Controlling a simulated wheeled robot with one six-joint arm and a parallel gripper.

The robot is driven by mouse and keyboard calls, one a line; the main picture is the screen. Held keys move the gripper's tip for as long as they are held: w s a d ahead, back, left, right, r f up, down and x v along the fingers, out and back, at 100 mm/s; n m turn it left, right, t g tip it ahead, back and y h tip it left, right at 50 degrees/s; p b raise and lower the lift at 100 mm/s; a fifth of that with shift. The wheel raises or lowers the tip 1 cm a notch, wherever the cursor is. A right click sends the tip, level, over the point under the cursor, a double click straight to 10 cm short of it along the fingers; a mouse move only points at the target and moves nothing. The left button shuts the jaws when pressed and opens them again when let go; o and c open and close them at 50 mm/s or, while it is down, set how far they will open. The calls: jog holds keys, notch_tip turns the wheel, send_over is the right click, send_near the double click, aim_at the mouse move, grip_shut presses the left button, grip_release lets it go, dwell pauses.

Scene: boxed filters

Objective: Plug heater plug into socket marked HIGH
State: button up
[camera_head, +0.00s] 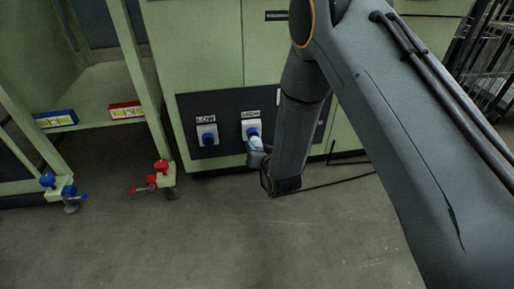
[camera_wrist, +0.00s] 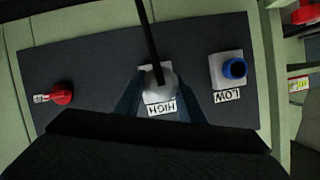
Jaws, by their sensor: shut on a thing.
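The HIGH socket (camera_head: 251,126) is a white plate on a dark panel, with its label above it in the head view. My gripper (camera_head: 258,152) is right in front of it, shut on the pale heater plug (camera_head: 256,143). In the wrist view the plug (camera_wrist: 161,82) is round and grey between my two fingers, with a black cable rising from it. It covers most of the HIGH plate and lines up with it. The plug's front is hidden, so I cannot tell how deep it sits. The LOW socket (camera_head: 207,135) is to the left, with a blue round centre.
A red fitting (camera_wrist: 60,94) is on the panel's left in the wrist view. Blue (camera_head: 55,119) and red (camera_head: 126,111) boxes lie on a green shelf. A dark cable crosses the floor behind my arm. Front floor is clear.

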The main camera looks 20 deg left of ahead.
aim_at(259, 145)
jog(key=shift+w+a+b, duration=0.2)
jog(key=shift+w+a, duration=0.3)
jog(key=shift+w, duration=0.35)
jog(key=shift+w+a+b, duration=0.15)
jog(key=shift+w+a, duration=0.35)
jog(key=shift+w, duration=0.3)
jog(key=o, duration=1.2)
jog(key=shift+p+v, duration=1.75)
jog(key=shift+v, duration=2.2)
